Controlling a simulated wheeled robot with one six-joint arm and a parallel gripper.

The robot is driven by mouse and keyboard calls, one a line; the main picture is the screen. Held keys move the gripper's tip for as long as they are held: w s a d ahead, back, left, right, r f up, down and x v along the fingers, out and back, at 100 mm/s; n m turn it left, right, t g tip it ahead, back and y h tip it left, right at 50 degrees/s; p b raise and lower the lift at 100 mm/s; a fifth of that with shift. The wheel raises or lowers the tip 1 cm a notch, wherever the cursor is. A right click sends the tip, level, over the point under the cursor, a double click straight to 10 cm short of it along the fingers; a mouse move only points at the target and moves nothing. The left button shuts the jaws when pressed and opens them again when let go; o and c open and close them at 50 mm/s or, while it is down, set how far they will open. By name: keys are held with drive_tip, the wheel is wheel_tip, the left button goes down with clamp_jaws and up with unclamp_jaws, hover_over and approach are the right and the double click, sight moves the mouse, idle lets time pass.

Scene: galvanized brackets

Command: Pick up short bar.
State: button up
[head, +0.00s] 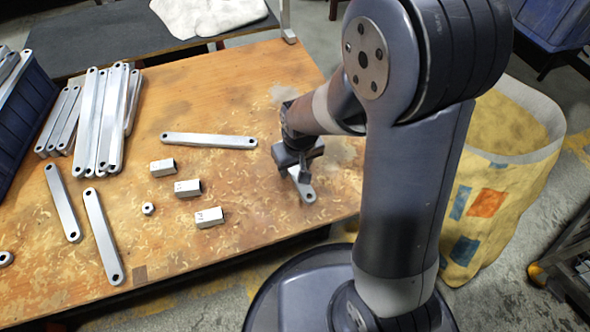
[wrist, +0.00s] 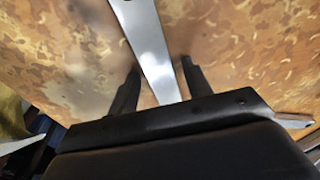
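A flat grey metal bar with a hole near its end (head: 306,192) lies on the wooden table near its right edge. In the head view my gripper covers its far part, so its full length is hidden. My gripper (head: 297,176) is low over this bar, pointing down. In the wrist view the bar (wrist: 147,45) runs between the two dark fingers of my gripper (wrist: 160,75). The fingers are apart, with a gap showing on the bar's right side. The bar's near end is hidden behind the gripper body.
A longer bar (head: 208,140) lies left of my gripper. Two bars (head: 62,202) (head: 103,235) lie at the left, with piled bars (head: 100,120) behind. Several square blocks (head: 187,188) and a small ring (head: 148,208) lie mid-table. A blue bin (head: 22,125) stands at far left.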

clamp_jaws()
idle(0.3)
